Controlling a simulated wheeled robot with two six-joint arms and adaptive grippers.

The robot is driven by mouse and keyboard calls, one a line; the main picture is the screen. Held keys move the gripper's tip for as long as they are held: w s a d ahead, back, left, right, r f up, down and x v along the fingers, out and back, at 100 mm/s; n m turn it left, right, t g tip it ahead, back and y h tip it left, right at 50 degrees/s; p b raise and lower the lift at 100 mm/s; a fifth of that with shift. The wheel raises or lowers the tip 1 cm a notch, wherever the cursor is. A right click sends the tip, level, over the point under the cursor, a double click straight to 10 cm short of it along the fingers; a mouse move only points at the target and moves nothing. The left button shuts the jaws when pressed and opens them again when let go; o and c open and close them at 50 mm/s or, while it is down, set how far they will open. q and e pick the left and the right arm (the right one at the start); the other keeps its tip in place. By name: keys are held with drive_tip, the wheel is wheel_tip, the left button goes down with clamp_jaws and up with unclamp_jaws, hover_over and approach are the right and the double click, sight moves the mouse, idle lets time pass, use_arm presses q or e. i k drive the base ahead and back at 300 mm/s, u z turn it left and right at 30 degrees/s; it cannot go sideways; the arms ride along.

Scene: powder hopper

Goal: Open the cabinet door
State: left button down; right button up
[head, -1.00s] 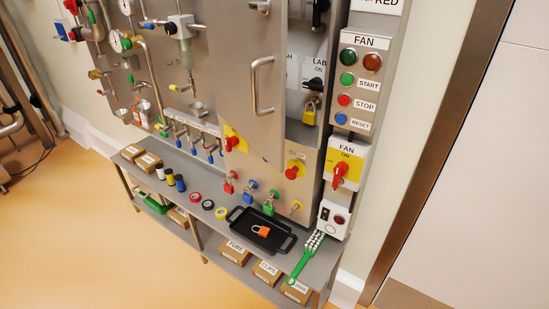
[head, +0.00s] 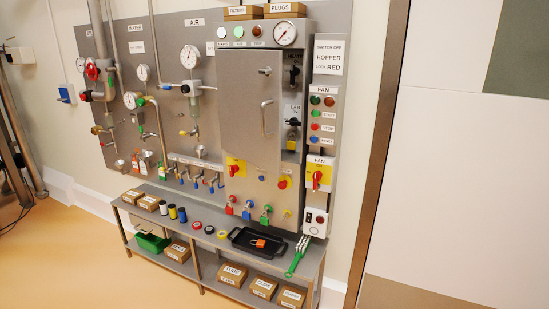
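The cabinet door (head: 240,108) is a grey metal panel on the upright wall panel. It has a vertical bar handle (head: 264,118) near its right edge and a small latch knob (head: 265,71) above the handle. The door appears to stand ajar: dark rotary switches (head: 293,122) show past its right edge on a labelled panel, partly covered by the door. How wide the gap is I cannot tell. Neither of my grippers shows in the head view, and nothing touches the handle.
A fan control box (head: 322,115) is right of the cabinet. Pipes and gauges fill the left. The floor in front is clear.

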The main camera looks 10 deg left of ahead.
sight(249, 101)
drive_tip(key=z, duration=0.65)
drive_tip(key=i, duration=0.6)
drive_tip(key=z, duration=0.6)
drive_tip(key=i, duration=0.9)
drive_tip(key=u, duration=0.85)
drive_tip(key=i, duration=0.5)
drive_tip(key=u, duration=0.6)
